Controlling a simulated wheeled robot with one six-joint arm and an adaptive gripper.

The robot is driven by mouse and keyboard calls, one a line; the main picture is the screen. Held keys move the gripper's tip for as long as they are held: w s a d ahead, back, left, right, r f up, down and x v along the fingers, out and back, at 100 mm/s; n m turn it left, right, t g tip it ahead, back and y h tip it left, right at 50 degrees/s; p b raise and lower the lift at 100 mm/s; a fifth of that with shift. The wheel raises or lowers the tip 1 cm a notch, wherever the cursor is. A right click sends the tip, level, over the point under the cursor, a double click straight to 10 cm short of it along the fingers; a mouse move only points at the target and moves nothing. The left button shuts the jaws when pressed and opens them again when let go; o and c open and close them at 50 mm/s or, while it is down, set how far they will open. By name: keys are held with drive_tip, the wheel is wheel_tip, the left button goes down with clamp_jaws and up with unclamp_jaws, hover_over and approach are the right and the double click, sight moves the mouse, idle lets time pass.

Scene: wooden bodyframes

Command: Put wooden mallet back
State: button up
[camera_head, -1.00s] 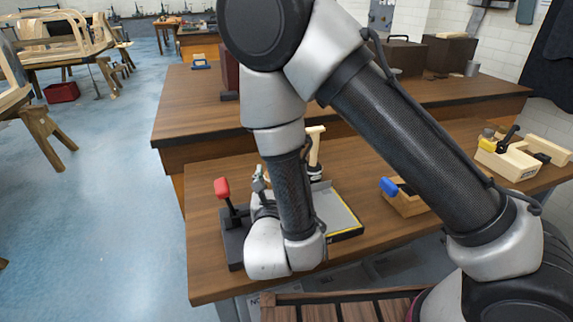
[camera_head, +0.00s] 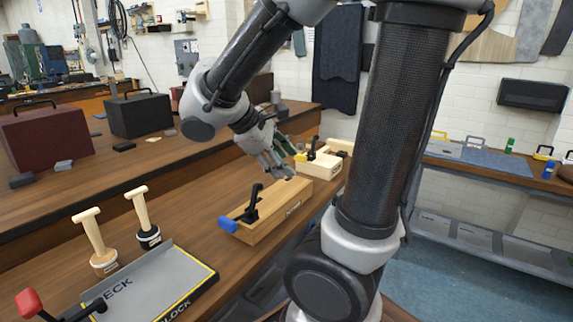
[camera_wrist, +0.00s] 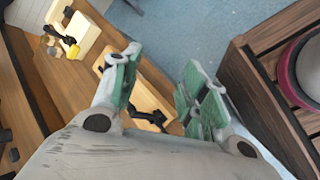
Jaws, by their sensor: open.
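Two T-topped wooden-handled tools stand upright on the bench at the left in the head view. One has a pale wooden, labelled base (camera_head: 104,263) and looks like the wooden mallet. The other has a black, labelled base (camera_head: 149,239). My gripper (camera_head: 275,158) is over the bench at centre, to the right of both tools and above the far end of a wooden block with a clamp. In the wrist view my gripper (camera_wrist: 160,88) is open, its green fingers wide apart and nothing held. Neither upright tool is visible in the wrist view.
A grey tray (camera_head: 160,283) with a yellow edge lies at the front left, beside a red-handled clamp (camera_head: 30,303). The wooden block (camera_head: 270,215) carries a blue-handled clamp. A pale wooden box (camera_head: 318,166) stands behind it. Dark cases (camera_head: 45,143) sit at the back left.

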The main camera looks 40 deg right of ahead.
drive_tip(key=s+a+r+m+t+y, duration=0.2)
drive_tip(key=s+a+m+t+y, duration=0.2)
drive_tip(key=s+m+y, duration=0.3)
drive_tip(key=shift+r+t+y, duration=0.3)
drive_tip(key=shift+y, duration=0.2)
drive_tip(key=shift+a, duration=0.1)
idle(0.6)
